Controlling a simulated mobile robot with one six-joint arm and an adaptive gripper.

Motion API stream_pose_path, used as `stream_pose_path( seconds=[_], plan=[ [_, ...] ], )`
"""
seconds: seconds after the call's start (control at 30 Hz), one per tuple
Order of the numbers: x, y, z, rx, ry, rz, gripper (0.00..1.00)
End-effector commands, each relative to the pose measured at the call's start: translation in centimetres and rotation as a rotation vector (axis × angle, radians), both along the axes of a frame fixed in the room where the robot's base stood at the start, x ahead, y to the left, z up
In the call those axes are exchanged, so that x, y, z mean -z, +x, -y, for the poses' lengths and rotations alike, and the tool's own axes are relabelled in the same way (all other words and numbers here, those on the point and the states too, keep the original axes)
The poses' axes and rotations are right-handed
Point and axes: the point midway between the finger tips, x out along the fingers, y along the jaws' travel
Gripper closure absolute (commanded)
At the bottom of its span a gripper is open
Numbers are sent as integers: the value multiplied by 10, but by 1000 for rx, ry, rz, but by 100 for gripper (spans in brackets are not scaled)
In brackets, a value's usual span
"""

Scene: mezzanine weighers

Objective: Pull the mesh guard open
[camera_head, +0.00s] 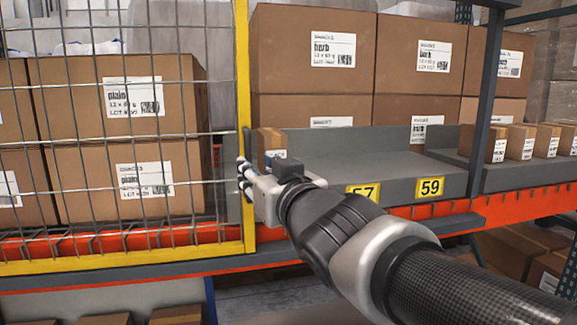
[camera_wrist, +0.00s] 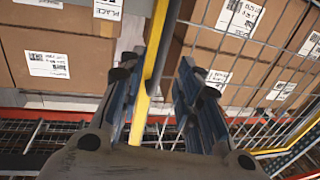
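The mesh guard is a wire grid in a yellow frame (camera_head: 243,60) across the left of the head view, in front of brown cartons. Its yellow upright also runs down the middle of the wrist view (camera_wrist: 157,60), with mesh to its right. My gripper (camera_head: 243,178) is at the guard's right-hand upright, about two-thirds of the way down. In the wrist view my gripper (camera_wrist: 158,85) has its two fingers apart, with the upright showing in the gap. I cannot tell whether the fingers touch it. A small dark part (camera_head: 247,140) shows on the upright just above my gripper.
A grey tray (camera_head: 350,165) with yellow labels 57 and 59 lies right of the guard on an orange shelf beam (camera_head: 400,211). Large cartons (camera_head: 313,50) are stacked behind. A dark upright post (camera_head: 485,100) stands at right. Small boxes (camera_head: 520,142) sit beyond it.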

Motion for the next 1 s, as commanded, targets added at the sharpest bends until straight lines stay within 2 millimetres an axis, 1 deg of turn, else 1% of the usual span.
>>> stream_pose_path(
  seconds=[0.03,0.1,0.2,0.3,0.47,0.77,0.87,0.97,1.0],
  plan=[
    [-2,-11,6,2,1,3,69],
    [-1,-23,12,2,0,2,69],
    [-1,-37,19,1,1,2,69],
    [0,-46,24,0,0,1,69],
    [1,-51,27,1,0,-1,69],
    [3,-51,28,6,-1,-5,69],
    [23,-50,41,46,-12,-31,69],
    [68,-52,71,135,-45,-96,69],
    [92,-54,86,180,-62,-136,69]
  ],
)
